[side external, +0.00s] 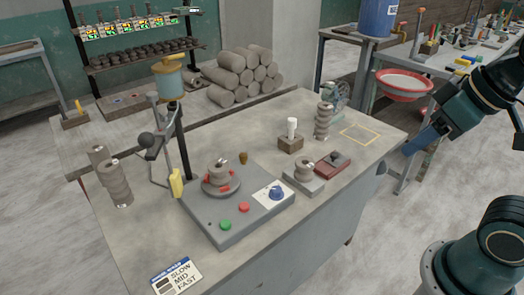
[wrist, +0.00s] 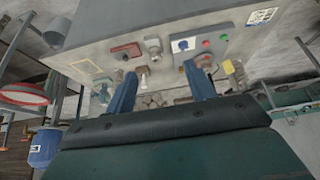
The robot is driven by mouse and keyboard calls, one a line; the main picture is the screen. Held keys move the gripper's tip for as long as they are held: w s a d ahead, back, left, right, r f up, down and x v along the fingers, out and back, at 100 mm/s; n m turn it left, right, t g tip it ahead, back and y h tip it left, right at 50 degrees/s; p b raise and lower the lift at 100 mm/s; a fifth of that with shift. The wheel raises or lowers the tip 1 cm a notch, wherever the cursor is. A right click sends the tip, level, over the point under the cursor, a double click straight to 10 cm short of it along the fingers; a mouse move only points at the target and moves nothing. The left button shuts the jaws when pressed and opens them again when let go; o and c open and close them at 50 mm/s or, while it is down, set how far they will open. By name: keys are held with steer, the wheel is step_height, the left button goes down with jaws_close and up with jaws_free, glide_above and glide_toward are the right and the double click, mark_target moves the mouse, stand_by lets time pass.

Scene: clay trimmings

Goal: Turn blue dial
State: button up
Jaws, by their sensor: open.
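The blue dial (side external: 277,193) sits on a white plate at the right corner of the grey control box (side external: 215,238). In the wrist view the blue dial (wrist: 183,44) shows small, beyond the fingertips. My gripper (side external: 410,150) is beyond the table's right edge, well apart from the dial. In the wrist view my gripper (wrist: 160,72) has its two blue fingers wide apart with nothing between them. The side view does not clearly show the second finger.
A green button (side external: 226,225) and a red button (side external: 244,207) are on the box. A clay piece rests on the round wheel (side external: 221,187). A grey block with clay (side external: 304,173) and a red-based tool (side external: 333,163) stand nearby. The yellow-outlined area (side external: 360,134) is empty.

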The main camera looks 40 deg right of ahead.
steer(key=w+a+r+n+g, duration=0.1)
steer(key=w+n, duration=0.1)
steer(key=w, duration=0.5)
steer(key=n+g, duration=0.5)
glide_above(276, 188)
step_height(276, 188, down, 14)
steer(key=shift+s+a+r, duration=0.1)
steer(key=shift+r, duration=0.05)
steer(key=shift+f, duration=6.85)
steer(key=shift+c, duration=0.2)
steer(key=c, duration=0.9)
